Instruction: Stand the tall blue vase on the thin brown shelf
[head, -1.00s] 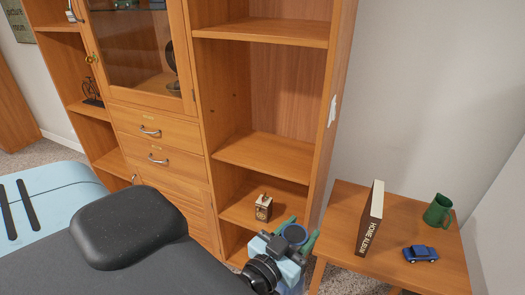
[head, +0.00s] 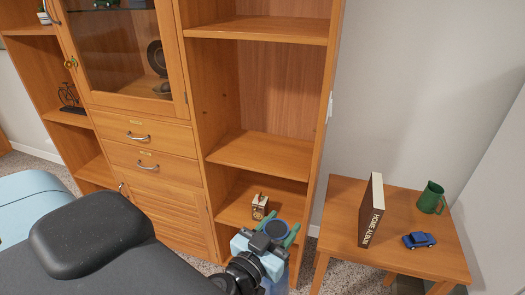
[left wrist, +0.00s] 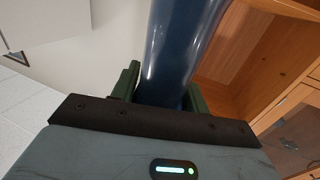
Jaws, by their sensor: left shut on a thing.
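My left gripper (head: 274,237) is shut on the tall blue vase, its green fingers on either side. In the head view the vase's dark round top (head: 277,230) shows between the fingers, and most of its body is hidden by the gripper and arm. In the left wrist view the glossy dark blue vase (left wrist: 175,50) runs up between the fingers. The thin brown shelf (head: 265,153) is a narrow, tall wooden unit with several open levels, standing beyond the gripper. The vase is in front of its lower part. My right gripper is out of view.
A small wooden box-like item (head: 260,207) sits on a low level of the shelf. The levels above look empty. A cabinet with drawers (head: 150,145) adjoins on the left. A side table (head: 390,262) at right holds a book (head: 371,212), green mug (head: 431,198) and blue toy car (head: 419,240).

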